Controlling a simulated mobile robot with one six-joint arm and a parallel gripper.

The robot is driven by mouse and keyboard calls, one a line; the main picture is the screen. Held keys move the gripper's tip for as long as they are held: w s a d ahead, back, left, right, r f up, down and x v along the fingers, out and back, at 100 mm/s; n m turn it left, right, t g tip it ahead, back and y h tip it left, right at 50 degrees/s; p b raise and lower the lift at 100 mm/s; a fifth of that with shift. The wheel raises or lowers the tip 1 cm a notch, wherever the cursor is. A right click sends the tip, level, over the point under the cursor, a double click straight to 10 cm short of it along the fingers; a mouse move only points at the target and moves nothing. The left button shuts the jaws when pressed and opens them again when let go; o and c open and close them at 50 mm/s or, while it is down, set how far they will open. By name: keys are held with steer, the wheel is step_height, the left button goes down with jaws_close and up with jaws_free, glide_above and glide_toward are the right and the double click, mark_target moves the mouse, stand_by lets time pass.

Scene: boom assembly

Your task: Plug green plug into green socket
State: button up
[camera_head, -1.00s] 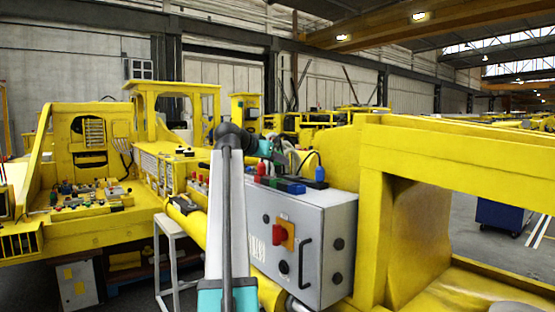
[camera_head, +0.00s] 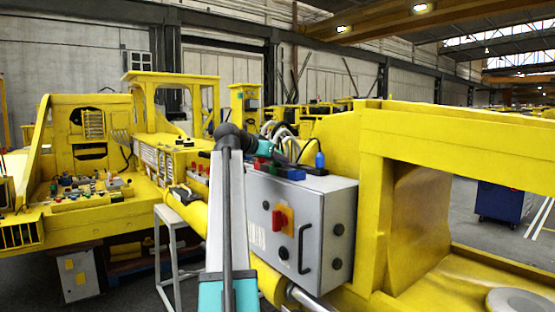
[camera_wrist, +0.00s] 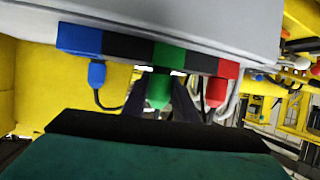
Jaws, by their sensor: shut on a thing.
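In the wrist view, my gripper (camera_wrist: 160,100) has its dark fingers on both sides of the green plug (camera_wrist: 158,90) and is shut on it. The plug sits right at the green socket (camera_wrist: 168,54) on the edge of the grey box. I cannot tell whether it is seated or just short of it. In the head view, my gripper (camera_head: 281,147) is at the sockets on top of the grey box (camera_head: 318,215); the green plug is hard to make out there.
In the wrist view, a blue plug (camera_wrist: 97,73) and a red plug (camera_wrist: 216,90) with cables flank the green one, close to my fingers. The blue plug also shows in the head view (camera_head: 320,160). Yellow machine frame (camera_head: 455,145) stands right of the box.

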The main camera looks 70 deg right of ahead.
steer(key=shift+f, duration=0.25)
steer(key=o, duration=1.1)
steer(key=shift+a, duration=0.1)
steer(key=shift+a, duration=0.1)
steer(key=shift+w+a+r+b, duration=0.15)
steer(key=shift+w+a+b, duration=0.1)
steer(key=shift+a+b, duration=0.25)
steer(key=b+v, duration=0.1)
steer(key=v, duration=0.3)
steer(key=b+v, duration=0.2)
steer(key=v, duration=0.2)
steer(key=b+v, duration=0.1)
steer(key=v, duration=0.3)
steer(key=shift+s+a+r+b, duration=0.2)
steer(key=shift+a+r+b, duration=0.05)
steer(key=shift+r+b, duration=0.05)
